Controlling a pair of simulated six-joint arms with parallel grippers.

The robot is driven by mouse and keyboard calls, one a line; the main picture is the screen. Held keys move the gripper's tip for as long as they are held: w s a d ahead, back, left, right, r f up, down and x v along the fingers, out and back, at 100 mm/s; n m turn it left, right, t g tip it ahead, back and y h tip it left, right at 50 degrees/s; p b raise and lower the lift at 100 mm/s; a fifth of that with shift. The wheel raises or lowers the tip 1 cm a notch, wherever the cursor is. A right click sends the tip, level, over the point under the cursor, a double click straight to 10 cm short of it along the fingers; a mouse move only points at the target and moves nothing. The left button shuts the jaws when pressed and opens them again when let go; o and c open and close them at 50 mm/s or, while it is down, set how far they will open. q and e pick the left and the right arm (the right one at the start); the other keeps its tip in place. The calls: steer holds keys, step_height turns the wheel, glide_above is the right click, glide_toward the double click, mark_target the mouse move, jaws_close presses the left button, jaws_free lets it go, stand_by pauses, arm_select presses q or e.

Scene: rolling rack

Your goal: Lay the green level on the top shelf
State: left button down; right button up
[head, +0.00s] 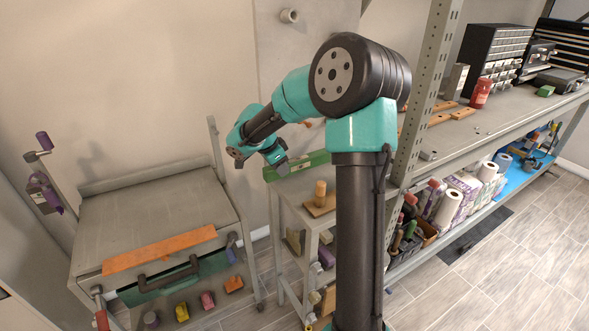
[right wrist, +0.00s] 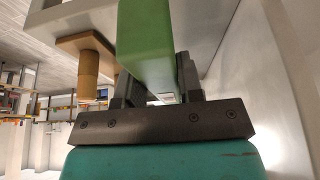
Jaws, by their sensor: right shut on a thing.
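The green level (head: 312,162) is a long bar at the back edge of the small grey rack's top shelf (head: 291,190). My right gripper (head: 284,171) is shut on the level near its left end. In the right wrist view the level (right wrist: 148,40) runs between the two dark fingers of the gripper (right wrist: 155,85). I cannot tell whether the level touches the shelf. A wooden plate with an upright peg (head: 320,200) stands on the shelf in front of the level, and the peg (right wrist: 88,72) also shows in the right wrist view. My left gripper is not in view.
A grey workbench cart (head: 150,205) with an orange board (head: 160,249) stands at the left. A tall shelving unit (head: 425,90) with a red can (head: 481,93) and paper rolls (head: 448,208) is at the right. The rack's lower shelves hold several small things.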

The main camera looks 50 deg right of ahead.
mark_target(270, 168)
steer(key=shift+w+a+r, duration=0.25)
steer(key=shift+a+r, duration=0.1)
steer(key=shift+a, duration=0.25)
steer(key=shift+w+a+r, duration=0.3)
steer(key=shift+a+r, duration=0.05)
steer(key=shift+a, duration=0.3)
steer(key=shift+w+a+r, duration=0.25)
steer(key=shift+a+r, duration=0.1)
steer(key=shift+a, duration=0.25)
